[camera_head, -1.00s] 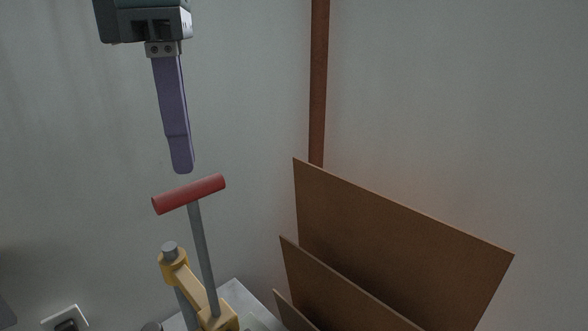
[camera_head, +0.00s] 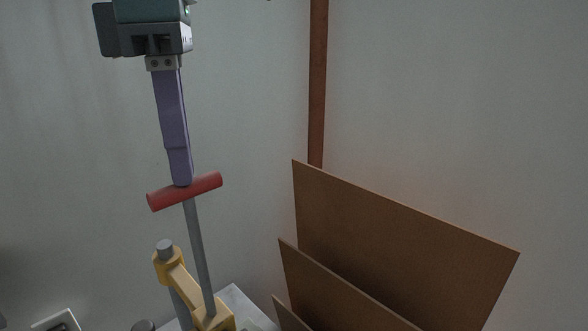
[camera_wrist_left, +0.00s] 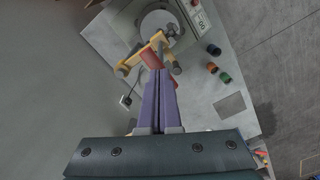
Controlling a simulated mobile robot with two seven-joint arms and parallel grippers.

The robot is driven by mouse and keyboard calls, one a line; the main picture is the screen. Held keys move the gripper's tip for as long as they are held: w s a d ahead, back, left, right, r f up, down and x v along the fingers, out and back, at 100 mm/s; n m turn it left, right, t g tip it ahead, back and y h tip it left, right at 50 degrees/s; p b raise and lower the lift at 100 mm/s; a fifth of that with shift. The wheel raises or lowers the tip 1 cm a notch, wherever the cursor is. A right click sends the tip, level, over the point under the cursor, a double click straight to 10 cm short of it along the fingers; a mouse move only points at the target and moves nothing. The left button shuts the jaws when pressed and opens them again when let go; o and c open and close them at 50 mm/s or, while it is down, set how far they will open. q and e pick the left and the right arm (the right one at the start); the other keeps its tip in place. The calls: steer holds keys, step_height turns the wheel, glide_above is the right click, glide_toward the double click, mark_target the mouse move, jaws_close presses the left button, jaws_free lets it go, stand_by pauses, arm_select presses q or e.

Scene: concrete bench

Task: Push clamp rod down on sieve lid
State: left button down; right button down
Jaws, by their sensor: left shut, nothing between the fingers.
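The clamp rod is a grey shaft (camera_head: 199,255) with a red crossbar handle (camera_head: 206,184) on top. It passes down into a yellow clamp arm (camera_head: 186,284). My left gripper (camera_head: 182,184) points down with its purple fingers shut and empty. Its tips are at the middle of the red handle and appear to touch its top. In the left wrist view, the fingertips (camera_wrist_left: 158,72) overlap the red handle (camera_wrist_left: 151,58), with the yellow clamp arm (camera_wrist_left: 144,55) beyond. A pale round surface (camera_wrist_left: 160,22) lies beneath the clamp; I cannot tell whether it is the sieve lid. My right gripper is not in view.
Brown boards (camera_head: 400,225) lean against the wall at the right. A wall socket (camera_head: 58,322) shows at lower left.

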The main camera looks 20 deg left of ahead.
arm_select(q)
step_height(320, 180, down, 8)
steer(key=b, duration=0.7)
steer(key=shift+b, duration=0.3)
stand_by(1.0)
steer(key=shift+r+p, duration=2.3)
steer(key=shift+r, duration=1.2)
steer(key=shift+f, duration=0.1)
